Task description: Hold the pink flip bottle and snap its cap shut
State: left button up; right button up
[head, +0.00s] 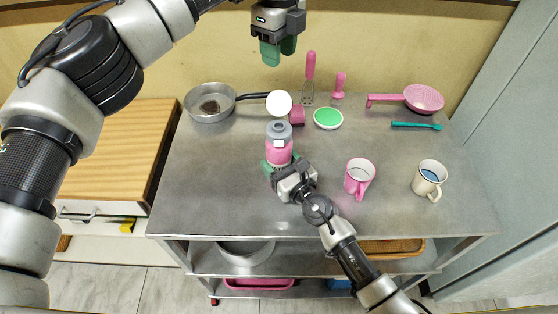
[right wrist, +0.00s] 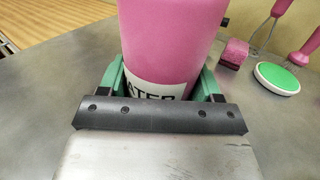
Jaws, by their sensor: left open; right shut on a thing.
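The pink flip bottle (head: 279,152) stands upright on the steel table, with a grey collar at its top. Its round white cap (head: 279,103) is flipped up and open behind the neck in the head view. My right gripper (head: 277,166) is shut on the lower part of the bottle; in the right wrist view its green fingers lie on both sides of the pink body (right wrist: 168,45), over a white label with dark letters. My left gripper (head: 278,52) is open and empty, high above the back edge of the table, apart from the bottle.
A pan (head: 211,103) stands at the back left. A pink block (head: 297,116) and a green-topped dish (head: 328,118) are close behind the bottle. A pink mug (head: 359,177), a white mug (head: 429,179) and a pink strainer (head: 424,98) are to the right. The front left is clear.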

pick_arm(q)
jog(key=shift+d, duration=0.1)
jog(key=shift+c, duration=1.2)
jog(key=d+h, duration=0.2)
jog(key=shift+d+f, duration=0.15)
jog(key=shift+d, duration=0.25)
grip_shut()
jog(key=w+d+r+n+h, duration=0.1)
jog(key=d+r+h, duration=0.4)
jog(key=d+h, duration=0.45)
jog(key=w+r+n+t+h, duration=0.5)
jog(key=r+h, duration=0.1)
jog(key=r, duration=0.1)
jog(key=w+a+r+n+t+y, duration=0.1)
jog(key=w+a+n+t+y, duration=0.85)
jog(key=n+t, duration=0.65)
jog(key=s+a+f+n+g+y, duration=0.35)
jog(key=f+g+y, duration=0.25)
jog(key=f+g, duration=0.4)
jog(key=s+f+m+g, duration=0.4)
jog(key=s+m+g, duration=0.2)
jog(key=s, duration=0.2)
notch_tip(320, 180, down, 9)
jog(key=shift+w+d+f+h, duration=0.15)
jog(key=shift+w+f+h, duration=0.05)
jog(key=shift+h, duration=0.1)
